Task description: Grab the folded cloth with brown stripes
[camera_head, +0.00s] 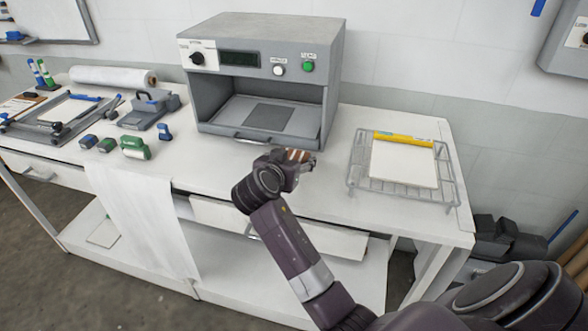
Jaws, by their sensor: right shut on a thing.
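My right gripper (302,163) is over the front part of the white table, just in front of the grey press. It is shut on the folded cloth with brown stripes (297,155). Only a small brown and pale part of the cloth shows at the fingers; the gripper hides the rest. I cannot tell whether the cloth touches the table. My left gripper is not in view.
The open-fronted grey press (262,75) stands behind the gripper. Tools, green and blue items (135,148) and a white roll (112,76) are left.

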